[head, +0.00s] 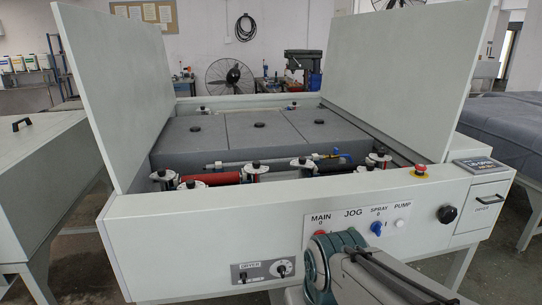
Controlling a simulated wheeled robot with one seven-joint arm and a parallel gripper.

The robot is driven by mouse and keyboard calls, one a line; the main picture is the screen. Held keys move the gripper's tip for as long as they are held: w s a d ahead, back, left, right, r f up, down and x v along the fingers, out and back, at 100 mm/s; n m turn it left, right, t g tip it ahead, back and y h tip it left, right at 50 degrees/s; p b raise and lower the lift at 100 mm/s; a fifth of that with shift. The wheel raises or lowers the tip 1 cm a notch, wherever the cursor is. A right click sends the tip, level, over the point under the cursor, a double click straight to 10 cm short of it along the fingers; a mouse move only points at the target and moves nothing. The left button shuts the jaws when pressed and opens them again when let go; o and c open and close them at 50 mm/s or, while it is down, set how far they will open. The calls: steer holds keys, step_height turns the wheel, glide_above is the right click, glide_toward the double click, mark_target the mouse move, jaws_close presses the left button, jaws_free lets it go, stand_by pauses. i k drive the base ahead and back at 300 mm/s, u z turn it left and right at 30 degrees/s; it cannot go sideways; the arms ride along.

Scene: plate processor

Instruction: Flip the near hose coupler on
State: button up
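A plate processor (190,225) with a pale casing fills the middle of the head view, its two lid panels raised. Inside its near side a thin pale pipe (235,163) runs across. Near the pipe's right end is a small blue lever (336,151), which looks like part of the near hose coupler. It is too small to tell its exact angle or on/off position. A grey and green part of my arm is at the bottom centre, in front of the control panel. My gripper's fingers are not in view.
The raised left lid (108,100) and right lid (410,75) wall the opening on both sides. Rollers, including a red roller (210,180), and black knobs line the near edge.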

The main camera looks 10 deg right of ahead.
mark_target(335, 156)
steer(key=z, duration=2)
steer(key=i, duration=1.7)
steer(key=u, duration=2)
